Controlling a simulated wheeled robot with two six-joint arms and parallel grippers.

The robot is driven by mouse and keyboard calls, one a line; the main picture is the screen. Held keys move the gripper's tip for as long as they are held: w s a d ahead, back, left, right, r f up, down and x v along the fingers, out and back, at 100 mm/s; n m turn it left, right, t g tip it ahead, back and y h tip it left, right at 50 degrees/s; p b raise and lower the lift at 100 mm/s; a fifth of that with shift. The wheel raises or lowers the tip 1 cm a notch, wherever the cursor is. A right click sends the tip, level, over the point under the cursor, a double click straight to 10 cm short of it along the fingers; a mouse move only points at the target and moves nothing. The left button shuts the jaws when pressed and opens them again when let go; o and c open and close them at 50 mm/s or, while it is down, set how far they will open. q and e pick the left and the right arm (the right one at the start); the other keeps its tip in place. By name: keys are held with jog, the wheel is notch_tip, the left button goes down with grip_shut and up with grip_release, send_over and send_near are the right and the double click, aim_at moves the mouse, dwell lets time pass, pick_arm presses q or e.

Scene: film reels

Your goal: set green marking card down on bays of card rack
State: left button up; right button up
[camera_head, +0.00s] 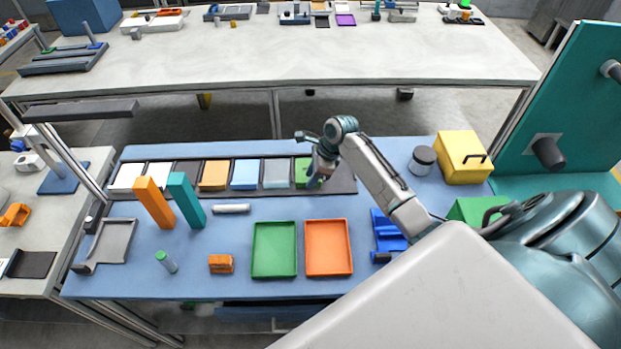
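The card rack (342,180) is a long dark strip with bays near the back of the blue-topped bench. The green marking card (301,171) shows toward the rack's right end, right of a grey card, partly hidden by my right gripper. My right gripper (313,181) is low over the rack at the green card, its arm coming in from the right. The view is too small to tell whether its fingers are closed on the card or whether the card rests fully in the bay. My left gripper is not in view.
An upright orange block (154,203) and teal block (187,201) stand before the rack. A green tray (274,250) and an orange tray (328,248) lie in front. A yellow box (462,157) and a dark-lidded jar (422,160) stand right.

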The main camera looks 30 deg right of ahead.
jog(key=b+v, duration=0.2)
jog(key=v, duration=0.9)
